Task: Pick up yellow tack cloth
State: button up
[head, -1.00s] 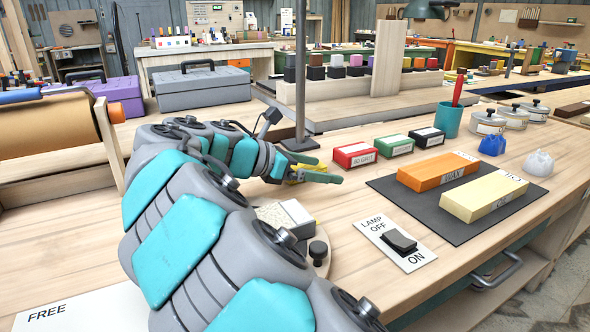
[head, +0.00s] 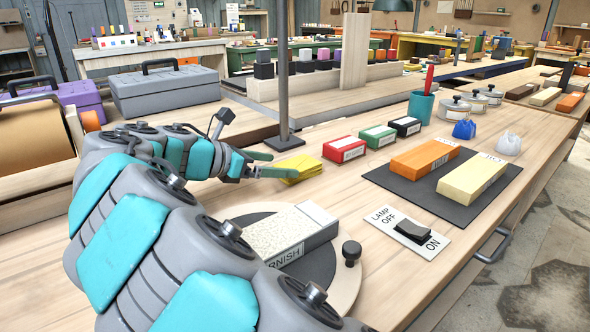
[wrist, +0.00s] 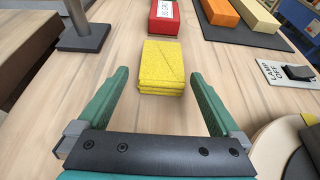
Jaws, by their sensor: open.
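The yellow tack cloth (head: 303,166) is a folded, layered stack lying flat on the wooden bench, left of the red box and by the foot of the lamp post. In the wrist view the yellow tack cloth (wrist: 161,66) lies just beyond the fingertips, roughly midway between their lines. My gripper (head: 272,164) is at the cloth's left side in the head view, and one finger hides part of the cloth.
A dark lamp post base (wrist: 84,37) stands left of the cloth. Red (head: 344,149), green (head: 377,136) and black (head: 405,127) boxes sit to the right. A round turntable (head: 345,283) with a varnish block is in front. A lamp switch plate (head: 408,232) lies nearby.

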aim_at(292, 166)
jog(key=b+x, duration=0.4)
jog(key=shift+d+f, duration=0.25)
jog(key=shift+f, duration=0.25)
jog(key=shift+d, duration=0.2)
jog(key=shift+r, duration=0.15)
jog(key=c, duration=1.2)
